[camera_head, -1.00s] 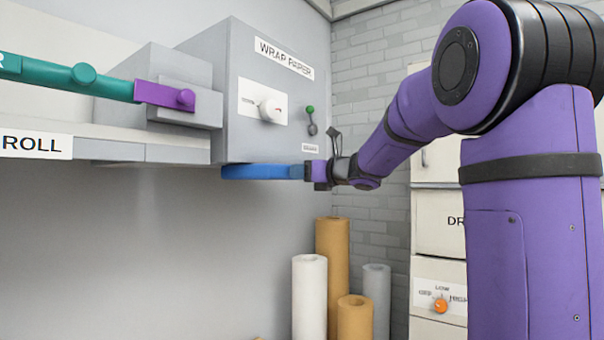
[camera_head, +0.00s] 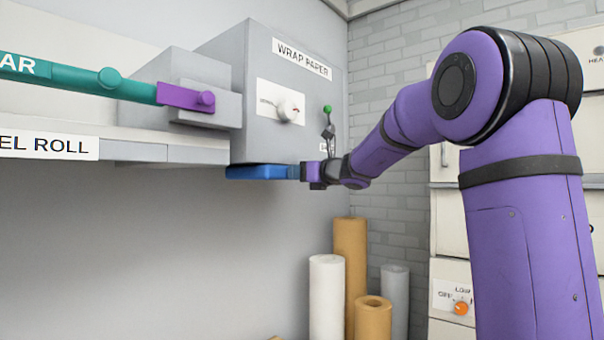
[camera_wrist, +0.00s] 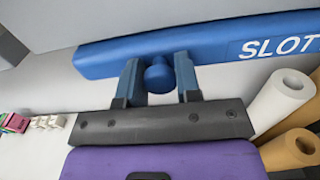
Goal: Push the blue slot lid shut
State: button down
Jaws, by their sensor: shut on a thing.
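The blue slot lid (camera_head: 258,172) is at the lower edge of the grey wrap paper box in the head view. Close up, the wrist view shows it as a long blue bar (camera_wrist: 105,55) with white lettering beginning "SLOT" at its right. A round blue knob (camera_wrist: 159,78) stands out from the lid. My gripper (camera_wrist: 157,70) has a finger on each side of this knob and is shut on it. In the head view my gripper (camera_head: 303,173) is at the lid's right end. How far the lid stands open is hard to tell.
The wrap paper box (camera_head: 283,95) carries a dial (camera_head: 290,107) and a green-tipped lever (camera_head: 327,120). A teal bar (camera_head: 110,83) with a purple end is at left. Several paper rolls (camera_head: 326,295) stand below right. The space under the lid is clear.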

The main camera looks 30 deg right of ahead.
jog(key=c, duration=0.8)
grip_release()
jog(key=shift+w+a, duration=0.1)
jog(key=shift+w, duration=0.05)
jog(key=v, duration=1.1)
jog(key=shift+r, duration=0.1)
